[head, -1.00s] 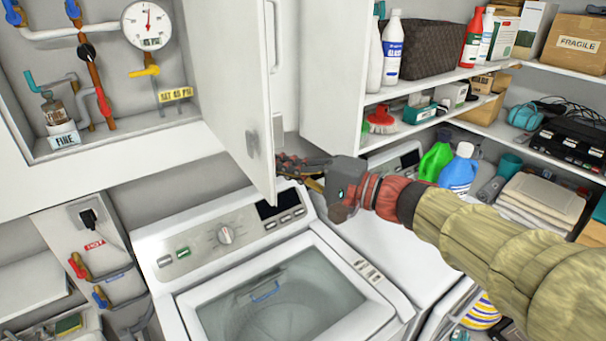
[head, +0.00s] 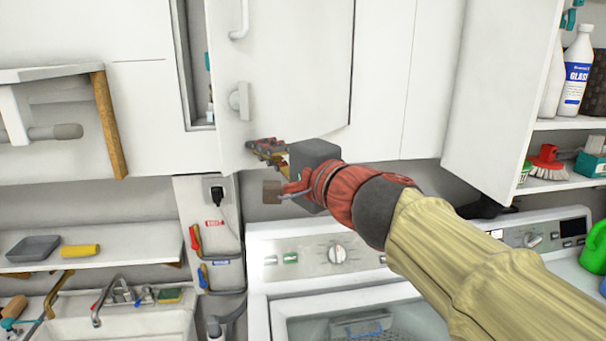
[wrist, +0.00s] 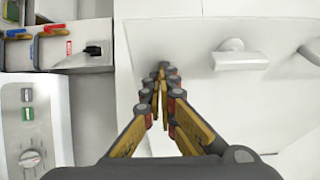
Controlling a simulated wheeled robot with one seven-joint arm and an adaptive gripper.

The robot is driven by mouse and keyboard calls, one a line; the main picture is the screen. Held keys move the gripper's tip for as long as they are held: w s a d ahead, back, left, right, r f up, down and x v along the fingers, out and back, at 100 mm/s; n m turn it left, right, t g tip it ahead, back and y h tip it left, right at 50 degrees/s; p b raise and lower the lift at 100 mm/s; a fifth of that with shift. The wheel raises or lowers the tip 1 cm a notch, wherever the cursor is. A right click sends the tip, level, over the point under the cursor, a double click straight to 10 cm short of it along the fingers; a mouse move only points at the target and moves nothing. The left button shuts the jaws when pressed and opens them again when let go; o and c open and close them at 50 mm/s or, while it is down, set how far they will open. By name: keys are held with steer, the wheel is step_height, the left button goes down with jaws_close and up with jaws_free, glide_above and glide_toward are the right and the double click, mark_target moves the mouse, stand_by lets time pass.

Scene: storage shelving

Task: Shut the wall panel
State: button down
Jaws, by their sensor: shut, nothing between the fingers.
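The wall panel's white door (head: 295,70) has swung most of the way over its opening. It stands slightly ajar, with a narrow gap (head: 197,60) along its left side. A grey latch (head: 240,101) sits on the door's lower left; a light latch also shows in the wrist view (wrist: 240,60). My gripper (head: 256,147) is shut and empty, by the door's lower left corner. In the wrist view its fingers (wrist: 162,72) are together against or just in front of the white door face; I cannot tell if they touch.
A washing machine (head: 320,255) stands below the panel. Another open white cabinet door (head: 500,100) juts out at right, by shelves with bottles. A narrow shelf (head: 105,250) and a sink (head: 130,325) are at lower left.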

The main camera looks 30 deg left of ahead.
steer(key=w+a+m+t+h+p, duration=0.2)
steer(key=w+a+p, duration=0.2)
steer(key=a, duration=0.5)
steer(key=w+a+m+t+h+p, duration=0.3)
steer(key=w+a+p, duration=0.2)
steer(key=a+p, duration=0.2)
steer(key=w+a+m+t+h+p, duration=0.2)
steer(key=w+a+t+h+p, duration=0.1)
steer(key=a, duration=0.8)
steer(key=shift+w+a+r+p, duration=0.2)
steer(key=shift+w+p, duration=0.55)
steer(key=shift+p, duration=0.5)
